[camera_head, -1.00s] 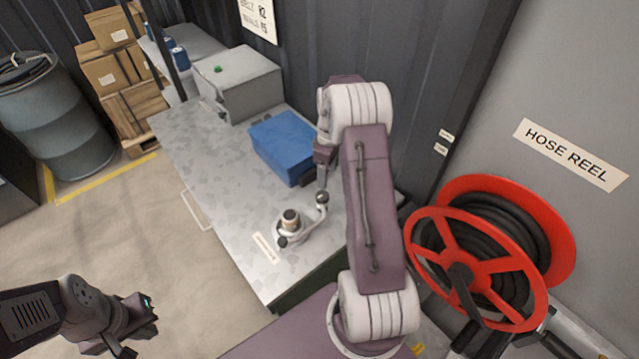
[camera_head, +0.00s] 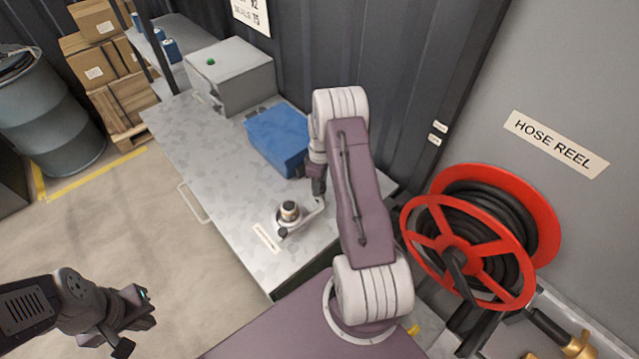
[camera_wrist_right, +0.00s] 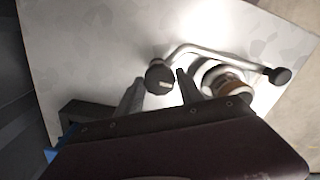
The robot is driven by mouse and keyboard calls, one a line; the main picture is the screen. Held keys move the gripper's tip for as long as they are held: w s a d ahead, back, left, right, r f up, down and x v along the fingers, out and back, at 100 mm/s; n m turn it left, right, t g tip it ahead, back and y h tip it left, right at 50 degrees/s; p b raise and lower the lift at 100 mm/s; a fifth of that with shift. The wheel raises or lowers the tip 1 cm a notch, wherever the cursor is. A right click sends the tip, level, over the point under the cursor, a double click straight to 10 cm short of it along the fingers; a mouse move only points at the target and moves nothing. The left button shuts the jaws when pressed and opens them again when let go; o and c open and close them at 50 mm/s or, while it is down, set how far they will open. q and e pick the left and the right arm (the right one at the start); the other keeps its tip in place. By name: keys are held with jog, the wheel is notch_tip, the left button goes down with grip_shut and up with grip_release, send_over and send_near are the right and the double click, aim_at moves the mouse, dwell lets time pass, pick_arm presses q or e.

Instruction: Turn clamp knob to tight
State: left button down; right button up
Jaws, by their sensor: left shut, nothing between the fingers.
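A metal clamp fitting with a brass-and-silver cylinder (camera_head: 289,211) stands on the grey bench top, behind a small label. A bent metal arm runs from it to a round black knob with a pale mark, seen in the right wrist view (camera_wrist_right: 159,76). A second black knob (camera_wrist_right: 279,75) sits on the fitting's other side. My right gripper (camera_wrist_right: 158,90) is open, with one finger on each side of the marked knob; contact is not clear. In the head view my right gripper (camera_head: 318,188) largely hides that knob. My left gripper (camera_head: 132,330) is shut and empty, over the floor.
A blue box (camera_head: 277,140) and a grey box with a green button (camera_head: 230,75) stand farther back on the bench (camera_head: 215,165). A red hose reel (camera_head: 475,250) is at the right. Cartons (camera_head: 105,70) and a drum (camera_head: 50,115) stand at the left.

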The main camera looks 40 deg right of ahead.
jog(key=c, duration=0.7)
jog(key=shift+c, duration=0.2)
